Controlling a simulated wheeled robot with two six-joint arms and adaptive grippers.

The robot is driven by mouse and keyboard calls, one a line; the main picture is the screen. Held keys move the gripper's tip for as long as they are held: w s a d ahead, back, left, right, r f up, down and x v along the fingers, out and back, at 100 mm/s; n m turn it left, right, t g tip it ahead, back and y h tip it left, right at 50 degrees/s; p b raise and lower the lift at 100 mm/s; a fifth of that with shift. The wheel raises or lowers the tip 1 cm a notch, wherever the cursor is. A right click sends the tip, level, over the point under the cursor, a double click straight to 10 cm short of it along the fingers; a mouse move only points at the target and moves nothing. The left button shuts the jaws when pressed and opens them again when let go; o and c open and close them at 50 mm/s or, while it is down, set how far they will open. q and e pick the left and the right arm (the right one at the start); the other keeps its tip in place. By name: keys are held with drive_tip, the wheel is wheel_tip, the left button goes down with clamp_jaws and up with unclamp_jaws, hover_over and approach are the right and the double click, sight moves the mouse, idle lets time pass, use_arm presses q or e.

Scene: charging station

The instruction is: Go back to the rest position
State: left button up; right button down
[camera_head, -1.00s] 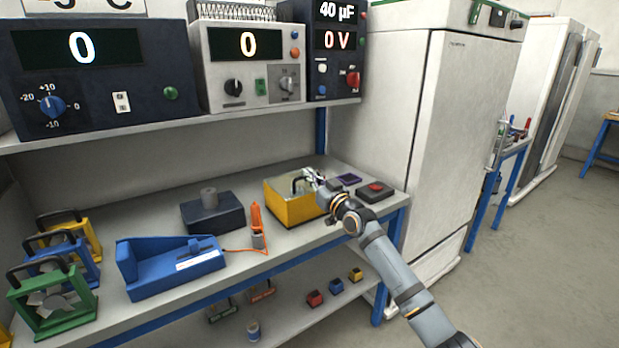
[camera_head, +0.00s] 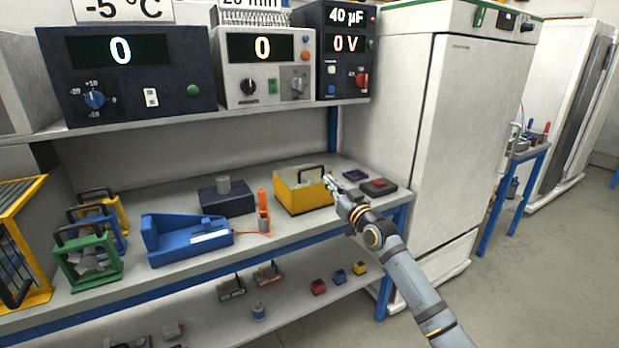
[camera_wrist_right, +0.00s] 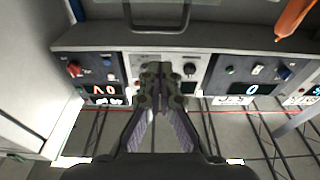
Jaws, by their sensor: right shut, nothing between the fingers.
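My right gripper (camera_head: 328,179) is at the right end of the bench, by the right edge of the yellow box (camera_head: 300,197) with the black handle. Its fingers are shut and empty. In the right wrist view the two fingers (camera_wrist_right: 154,75) meet at their tips, with instrument panels behind them. A dark handle (camera_wrist_right: 157,27) shows at the top of that view. In the head view my gripper partly overlaps the box's right side; I cannot tell whether they touch. My left gripper is in neither view.
The bench (camera_head: 275,236) holds a blue cradle (camera_head: 190,243), a dark block (camera_head: 226,203), an orange-handled tool (camera_head: 263,203) and a dark pad with a red button (camera_head: 379,186). Instruments stand on the shelf above. A white cabinet (camera_head: 455,140) stands at right. Floor at far right is clear.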

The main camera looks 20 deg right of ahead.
drive_tip(key=s+a+f+n+g, duration=0.1)
drive_tip(key=s+a+f+g, duration=0.45)
drive_tip(key=f, duration=0.65)
drive_tip(key=s+a+f+n+g, duration=0.1)
drive_tip(key=s+a+f+g, duration=0.2)
drive_tip(key=s+a+f, duration=0.55)
drive_tip(key=s+d+f+m+g+h, duration=0.1)
drive_tip(key=s+f+g, duration=0.35)
drive_tip(key=s, duration=0.75)
drive_tip(key=s+d+f+m+g+h, duration=0.1)
drive_tip(key=s+f+g+h, duration=0.3)
drive_tip(key=s, duration=0.8)
wheel_tip(320, 180, down, 26)
drive_tip(key=s+d+y, duration=0.2)
drive_tip(key=s, duration=0.1)
drive_tip(key=s+d+f+g, duration=0.2)
drive_tip(key=s+f, duration=1)
drive_tip(key=f, duration=0.3)
use_arm(q)
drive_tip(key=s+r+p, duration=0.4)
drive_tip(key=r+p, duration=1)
drive_tip(key=p, duration=0.3)
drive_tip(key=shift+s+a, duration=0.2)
use_arm(e)
drive_tip(key=s+r, duration=0.3)
drive_tip(key=r, duration=0.4)
drive_tip(key=s+r, duration=0.4)
drive_tip(key=r, duration=0.2)
drive_tip(key=shift+r+m, duration=0.3)
drive_tip(key=shift+r, duration=0.05)
